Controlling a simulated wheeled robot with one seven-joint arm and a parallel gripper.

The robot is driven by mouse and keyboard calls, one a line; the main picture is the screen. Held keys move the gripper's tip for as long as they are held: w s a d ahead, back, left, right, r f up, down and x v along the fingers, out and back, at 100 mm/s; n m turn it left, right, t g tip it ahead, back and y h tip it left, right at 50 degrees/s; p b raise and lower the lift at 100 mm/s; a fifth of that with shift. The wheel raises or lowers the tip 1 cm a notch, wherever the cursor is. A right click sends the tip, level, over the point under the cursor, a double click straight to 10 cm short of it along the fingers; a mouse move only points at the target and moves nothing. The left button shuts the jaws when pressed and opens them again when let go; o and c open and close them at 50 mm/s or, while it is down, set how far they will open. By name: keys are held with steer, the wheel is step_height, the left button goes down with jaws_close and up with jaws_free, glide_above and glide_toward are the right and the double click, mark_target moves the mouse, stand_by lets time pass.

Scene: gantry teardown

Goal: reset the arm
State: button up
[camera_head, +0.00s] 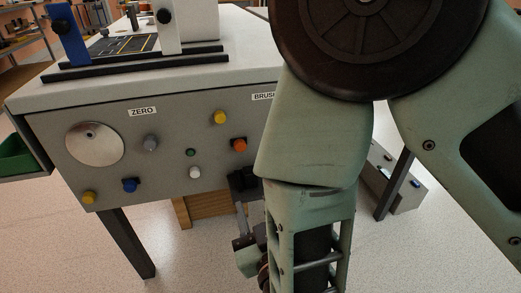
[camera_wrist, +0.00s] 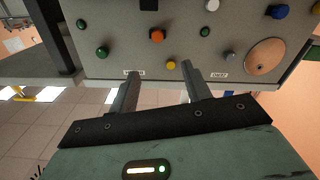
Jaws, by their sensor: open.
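My gripper (camera_wrist: 160,80) shows in the wrist view with two grey fingers apart and nothing between them. It faces the grey control panel (camera_wrist: 120,45), which appears upside down there. In the head view, part of my gripper (camera_head: 243,222) shows low beside my arm, below the panel's buttons; my arm hides the panel's right part. The head view shows an orange button (camera_head: 239,145), a yellow button (camera_head: 220,117), a white button (camera_head: 195,172), a small green button (camera_head: 190,152), a grey knob (camera_head: 150,142), a blue knob (camera_head: 130,185) and a metal disc (camera_head: 95,144) under the ZERO label.
The panel is the front of a bench (camera_head: 215,62) carrying a gantry with a blue post (camera_head: 67,35). A green bin (camera_head: 15,158) is at the left. A dark bench leg (camera_head: 128,243) stands below. A grey box (camera_head: 402,192) lies on the floor at right.

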steer(key=s+d+r+n+g+h, duration=0.1)
steer(key=s+d+r+g+h, duration=0.35)
steer(key=s+d+g, duration=0.9)
step_height(320, 180, up, 36)
steer(key=w+d+g+p, duration=0.1)
steer(key=g+p, duration=0.3)
steer(key=p, duration=3.1)
steer(key=shift+w+d+f, duration=0.25)
steer(key=shift+w, duration=0.25)
